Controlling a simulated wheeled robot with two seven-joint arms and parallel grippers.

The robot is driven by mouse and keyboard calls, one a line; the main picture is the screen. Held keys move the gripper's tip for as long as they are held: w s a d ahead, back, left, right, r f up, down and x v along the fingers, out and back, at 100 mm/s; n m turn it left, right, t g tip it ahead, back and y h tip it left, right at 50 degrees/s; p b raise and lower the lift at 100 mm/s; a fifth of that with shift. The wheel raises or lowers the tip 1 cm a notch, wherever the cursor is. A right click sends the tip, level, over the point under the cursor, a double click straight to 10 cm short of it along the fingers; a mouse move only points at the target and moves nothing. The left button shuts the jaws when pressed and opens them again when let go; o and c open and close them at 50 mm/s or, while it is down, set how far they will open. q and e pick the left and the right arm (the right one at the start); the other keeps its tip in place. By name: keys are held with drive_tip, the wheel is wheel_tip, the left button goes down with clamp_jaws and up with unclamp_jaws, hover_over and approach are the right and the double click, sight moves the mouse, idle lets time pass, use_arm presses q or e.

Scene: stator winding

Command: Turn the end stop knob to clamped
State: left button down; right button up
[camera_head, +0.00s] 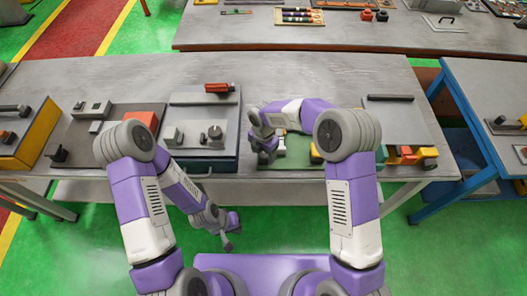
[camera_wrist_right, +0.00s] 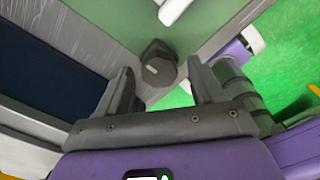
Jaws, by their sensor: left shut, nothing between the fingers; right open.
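The end stop knob (camera_wrist_right: 158,66) is a dark grey faceted knob with a short pale mark on its top. It stands near the edge of a green-topped fixture (camera_wrist_right: 120,18) in the right wrist view. My right gripper (camera_wrist_right: 160,84) is open, with one finger to either side of the knob; I cannot tell if either touches it. In the head view my right gripper (camera_head: 266,147) is at the left end of the green fixture and hides the knob there. My left gripper (camera_head: 229,238) is shut and empty, low over the floor in front of the bench.
A dark blue-sided box (camera_head: 202,127) with a grey top stands left of the fixture. A grey tray (camera_head: 403,115) with orange and yellow parts (camera_head: 408,155) lies to the right. The bench's back strip (camera_head: 300,78) is mostly clear.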

drive_tip(key=c, duration=1.1)
drive_tip(key=shift+o, duration=0.2)
drive_tip(key=shift+m, duration=0.3)
drive_tip(key=m+b, duration=0.1)
drive_tip(key=m, duration=0.3)
drive_tip(key=m+b, duration=0.1)
drive_tip(key=m, duration=0.3)
drive_tip(key=m+b, duration=0.1)
drive_tip(key=m, duration=0.8)
drive_tip(key=shift+m, duration=0.3)
